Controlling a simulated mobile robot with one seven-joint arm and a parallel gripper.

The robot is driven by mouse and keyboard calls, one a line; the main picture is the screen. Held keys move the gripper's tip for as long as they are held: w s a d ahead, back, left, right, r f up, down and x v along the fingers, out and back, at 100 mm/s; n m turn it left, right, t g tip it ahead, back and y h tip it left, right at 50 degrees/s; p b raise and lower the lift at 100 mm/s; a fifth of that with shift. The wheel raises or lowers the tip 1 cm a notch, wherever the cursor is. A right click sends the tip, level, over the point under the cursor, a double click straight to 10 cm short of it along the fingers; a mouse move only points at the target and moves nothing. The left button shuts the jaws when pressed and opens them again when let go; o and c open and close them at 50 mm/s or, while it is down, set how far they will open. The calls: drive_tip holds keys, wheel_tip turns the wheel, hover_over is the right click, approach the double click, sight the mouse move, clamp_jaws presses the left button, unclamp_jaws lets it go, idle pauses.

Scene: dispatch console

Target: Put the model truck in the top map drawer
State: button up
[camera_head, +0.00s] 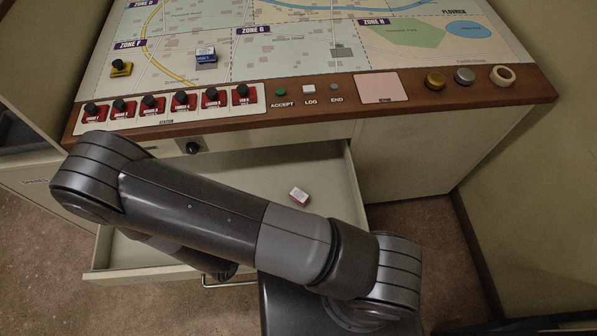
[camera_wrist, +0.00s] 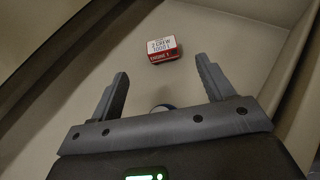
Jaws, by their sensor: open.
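A small model truck (camera_head: 299,196), white on top with a red side, lies on the floor of the open top drawer (camera_head: 352,195). In the wrist view the truck (camera_wrist: 161,48) shows printed crew lettering and an "ENGINE 1" label. It lies just beyond my fingertips, apart from them. My gripper (camera_wrist: 163,68) is open with nothing held between its fingers, above the drawer floor (camera_wrist: 215,45). In the head view my arm hides the gripper and part of the drawer.
The map console (camera_head: 300,102) stands above the drawer. A small round blue-edged thing (camera_wrist: 162,107), unclear, shows between my fingers' bases.

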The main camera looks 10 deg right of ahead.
drive_tip(key=shift+w+r+m, duration=0.2)
drive_tip(key=shift+r+m, duration=0.1)
drive_tip(key=shift+r, duration=0.1)
drive_tip(key=w+d+r+m+g+y, duration=0.1)
drive_tip(key=w+d+r+m+g, duration=0.15)
drive_tip(key=r+m, duration=0.35)
drive_tip(key=w+d+r+m+g, duration=0.1)
drive_tip(key=d+r+m+g, duration=0.25)
drive_tip(key=r, duration=0.45)
drive_tip(key=w+d+r+m+g+y, duration=0.1)
drive_tip(key=w+d+r+m+g, duration=0.15)
drive_tip(key=r+m, duration=0.35)
drive_tip(key=s+d+r+m+t+y, duration=0.1)
drive_tip(key=s+d+r+m+y, duration=0.1)
drive_tip(key=r, duration=0.5)
drive_tip(key=s+d+r+m+t+y, duration=0.2)
drive_tip(key=d+r+m+y, duration=0.1)
drive_tip(key=r, duration=0.4)
drive_tip(key=s+d+r+m+t+y, duration=0.1)
drive_tip(key=s+d+r+m+y, duration=0.1)
drive_tip(key=d+r+m, duration=0.2)
wheel_tip(320, 180, up, 4)
drive_tip(key=shift+r+m+y, duration=0.1)
drive_tip(key=shift+m+y, duration=0.2)
drive_tip(key=shift+m, duration=0.65)
